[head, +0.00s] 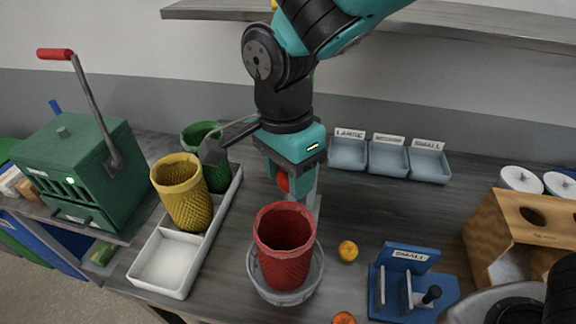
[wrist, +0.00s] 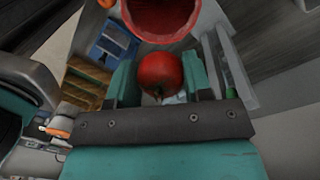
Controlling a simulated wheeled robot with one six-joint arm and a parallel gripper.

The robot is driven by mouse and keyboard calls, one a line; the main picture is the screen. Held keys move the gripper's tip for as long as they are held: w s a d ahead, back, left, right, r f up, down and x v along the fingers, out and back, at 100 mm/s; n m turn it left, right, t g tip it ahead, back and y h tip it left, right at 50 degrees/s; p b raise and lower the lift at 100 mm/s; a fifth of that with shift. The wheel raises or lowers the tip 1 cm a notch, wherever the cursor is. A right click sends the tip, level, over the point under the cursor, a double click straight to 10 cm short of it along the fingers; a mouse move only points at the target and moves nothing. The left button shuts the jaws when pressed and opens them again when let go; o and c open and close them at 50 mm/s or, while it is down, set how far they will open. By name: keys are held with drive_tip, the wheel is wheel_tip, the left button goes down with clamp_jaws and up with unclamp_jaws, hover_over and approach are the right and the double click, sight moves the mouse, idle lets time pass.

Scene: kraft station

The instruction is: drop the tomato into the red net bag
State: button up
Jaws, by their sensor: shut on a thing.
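The red tomato (wrist: 161,74) is between the fingers of my gripper (wrist: 158,82) in the wrist view. In the head view the tomato (head: 283,181) shows partly, under my gripper (head: 290,185), just behind and above the red net bag. The red net bag (head: 284,262) stands open and upright in a round grey holder (head: 312,284). In the wrist view the bag's rim (wrist: 160,37) shows just beyond the tomato. My gripper is shut on the tomato, which is outside the bag.
A white tray (head: 165,262) with yellow (head: 184,205) and green (head: 218,178) net bags stands left. Small orange fruits (head: 348,251) lie right of the bag. A blue fixture (head: 405,285) and wooden box (head: 480,240) are further right. Grey labelled bins (head: 388,160) stand behind.

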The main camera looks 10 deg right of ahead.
wheel_tip(320, 180, down, 5)
drive_tip(key=b, duration=0.3)
drive_tip(key=shift+r, duration=0.2)
drive_tip(key=o, duration=1)
drive_tip(key=shift+r, duration=0.15)
wheel_tip(320, 180, up, 20)
drive_tip(key=shift+s+f+b, duration=0.1)
drive_tip(key=shift+b, duration=0.7)
